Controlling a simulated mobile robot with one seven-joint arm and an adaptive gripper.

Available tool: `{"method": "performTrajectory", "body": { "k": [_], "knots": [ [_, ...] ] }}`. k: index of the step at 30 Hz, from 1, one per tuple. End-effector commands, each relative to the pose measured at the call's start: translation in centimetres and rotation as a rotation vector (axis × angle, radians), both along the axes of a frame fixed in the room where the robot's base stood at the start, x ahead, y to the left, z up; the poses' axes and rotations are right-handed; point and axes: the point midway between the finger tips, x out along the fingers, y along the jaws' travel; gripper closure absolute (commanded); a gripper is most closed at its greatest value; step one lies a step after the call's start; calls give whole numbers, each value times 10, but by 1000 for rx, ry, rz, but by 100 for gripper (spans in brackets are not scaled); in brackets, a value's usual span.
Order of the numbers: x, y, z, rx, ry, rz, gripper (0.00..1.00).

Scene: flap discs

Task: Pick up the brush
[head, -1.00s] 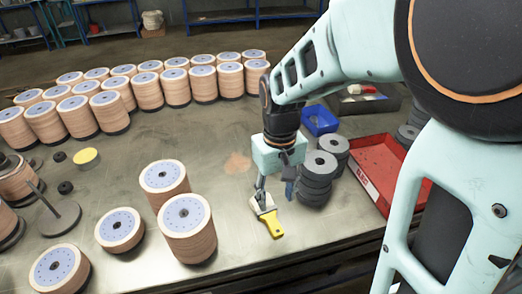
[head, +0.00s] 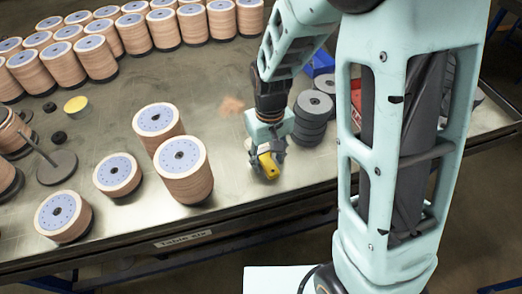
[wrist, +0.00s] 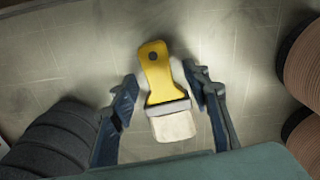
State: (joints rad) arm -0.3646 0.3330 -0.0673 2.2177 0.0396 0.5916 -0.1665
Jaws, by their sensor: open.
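The brush (wrist: 157,75) has a yellow handle with a dark hole, a grey band and pale bristles. In the wrist view it lies on the metal table between the two fingers of my gripper (wrist: 166,103), with gaps on both sides. Its handle points away from my gripper's palm. In the head view my gripper (head: 268,158) is low over the brush (head: 268,166), and only the yellow handle shows past it. The bristles are hidden there. My gripper is open and holds nothing.
A stack of dark discs (head: 313,115) stands just right of my gripper. Tan disc stacks (head: 183,172) stand to the left, with many more in rows at the back. A blue bin (head: 319,62) is behind. The table's front edge (head: 240,206) is close to the brush.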

Motion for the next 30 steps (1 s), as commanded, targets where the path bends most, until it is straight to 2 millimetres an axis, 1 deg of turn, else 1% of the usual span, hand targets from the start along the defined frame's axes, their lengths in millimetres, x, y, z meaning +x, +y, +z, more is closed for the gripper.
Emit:
{"method": "performTrajectory", "body": {
  "k": [3, 12, 15, 23, 26, 30],
  "knots": [
    [0, 0, 0, 0, 0, 0, 58],
    [0, 0, 1, 0, 0, 0, 91],
    [0, 0, 1, 0, 0, 0, 100],
    [0, 0, 2, 0, 0, 0, 100],
    [1, 0, 5, 0, -1, 0, 100],
    [3, 0, 15, 0, -1, -1, 100]
  ]
}}
